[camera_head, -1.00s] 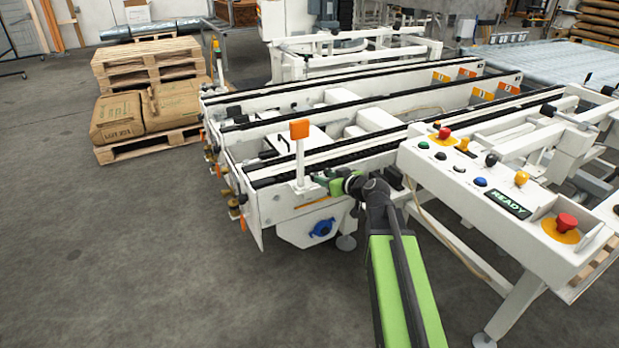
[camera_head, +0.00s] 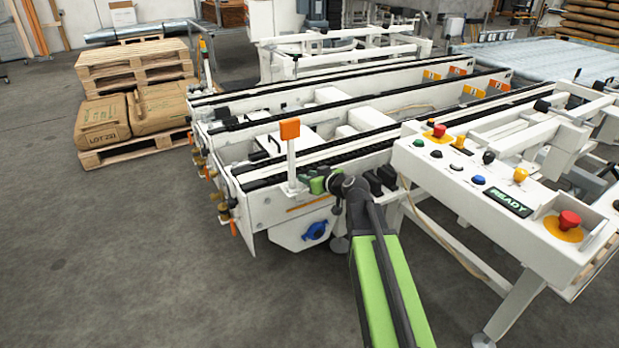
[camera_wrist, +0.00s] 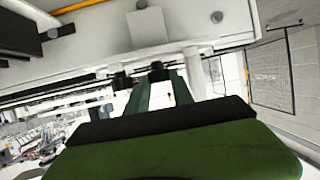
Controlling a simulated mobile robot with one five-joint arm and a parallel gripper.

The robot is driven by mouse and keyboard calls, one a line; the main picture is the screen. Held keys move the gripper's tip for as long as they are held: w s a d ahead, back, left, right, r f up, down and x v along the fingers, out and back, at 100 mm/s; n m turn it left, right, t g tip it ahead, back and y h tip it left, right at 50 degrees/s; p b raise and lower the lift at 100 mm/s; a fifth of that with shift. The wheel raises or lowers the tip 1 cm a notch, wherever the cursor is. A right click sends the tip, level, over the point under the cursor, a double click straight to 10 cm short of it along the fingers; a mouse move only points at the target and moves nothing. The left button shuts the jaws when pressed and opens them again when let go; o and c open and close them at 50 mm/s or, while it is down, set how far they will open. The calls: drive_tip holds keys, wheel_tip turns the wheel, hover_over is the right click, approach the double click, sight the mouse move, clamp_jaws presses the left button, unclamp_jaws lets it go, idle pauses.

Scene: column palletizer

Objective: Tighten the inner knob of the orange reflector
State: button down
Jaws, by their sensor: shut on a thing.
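The orange reflector (camera_head: 290,129) stands on a white post on the near rail of the white conveyor frame in the head view. My gripper (camera_head: 310,182) is at the foot of this post, at the side of the rail. In the wrist view my gripper (camera_wrist: 152,76) has its dark fingertips close together just under a white beam. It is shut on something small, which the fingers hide. I take this to be the knob near the reflector's post, but its shape does not show. The reflector cannot be made out in the wrist view.
A white control panel (camera_head: 500,190) with coloured buttons stands to the right of my arm. A blue round part (camera_head: 315,231) sits low on the frame below my gripper. Pallets with brown sacks (camera_head: 158,107) are at the back left. The floor at left is clear.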

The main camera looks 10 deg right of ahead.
drive_tip(key=shift+s, duration=0.1)
drive_tip(key=shift+s+a+f+m+h, duration=0.1)
drive_tip(key=shift+a+m+h, duration=0.05)
drive_tip(key=shift+m+h, duration=0.3)
drive_tip(key=shift+s+a+m+h, duration=0.1)
drive_tip(key=shift+m+h, duration=0.25)
drive_tip(key=shift+h, duration=0.2)
drive_tip(key=shift+w+a+m+t+h, duration=0.1)
drive_tip(key=shift+m+t+h, duration=0.3)
drive_tip(key=shift+m+h, duration=1.2)
drive_tip(key=c, duration=1.4)
unclamp_jaws()
